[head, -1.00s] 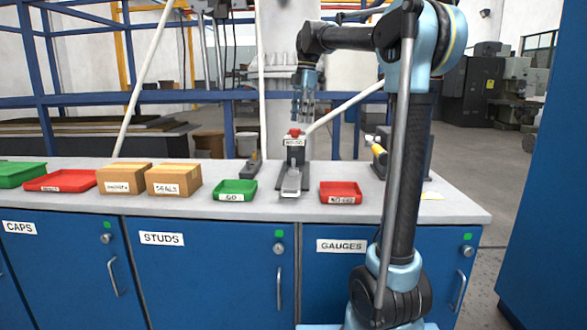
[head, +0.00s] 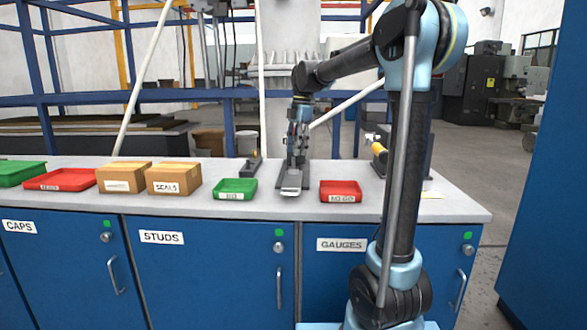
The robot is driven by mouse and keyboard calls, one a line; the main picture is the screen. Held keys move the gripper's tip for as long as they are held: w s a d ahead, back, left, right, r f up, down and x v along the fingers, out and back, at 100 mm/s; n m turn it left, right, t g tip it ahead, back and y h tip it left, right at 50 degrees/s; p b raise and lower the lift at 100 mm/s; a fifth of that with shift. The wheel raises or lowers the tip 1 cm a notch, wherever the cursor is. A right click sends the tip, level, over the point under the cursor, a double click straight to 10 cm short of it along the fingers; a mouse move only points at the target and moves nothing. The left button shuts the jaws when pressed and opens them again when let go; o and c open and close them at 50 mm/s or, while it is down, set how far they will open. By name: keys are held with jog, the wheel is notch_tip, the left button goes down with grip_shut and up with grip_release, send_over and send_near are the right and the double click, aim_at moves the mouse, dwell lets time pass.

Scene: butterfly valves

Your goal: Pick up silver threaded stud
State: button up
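I cannot make out a silver threaded stud for certain at this size. A grey gauge stand (head: 291,190) with a light metal tongue at its front stands on the bench between the green and red trays.
A green tray (head: 236,189) is left of the stand and a red tray (head: 341,191) right of it. A dark device (head: 250,168) stands behind the green tray. Two cardboard boxes, one labelled SEALS (head: 174,178), are further left. The grey benchtop (head: 400,210) is clear at the front right.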

aim_at(293, 159)
jog(key=shift+s+a+f, duration=0.1)
jog(key=shift+a+f, duration=0.1)
jog(key=shift+f, duration=0.65)
jog(key=shift+s+a+f, duration=0.1)
jog(key=shift+a+f, duration=0.1)
jog(key=shift+f, duration=0.6)
jog(key=shift+s+a+f, duration=0.1)
jog(key=shift+a+f, duration=0.1)
jog(key=shift+f, duration=0.65)
grip_shut()
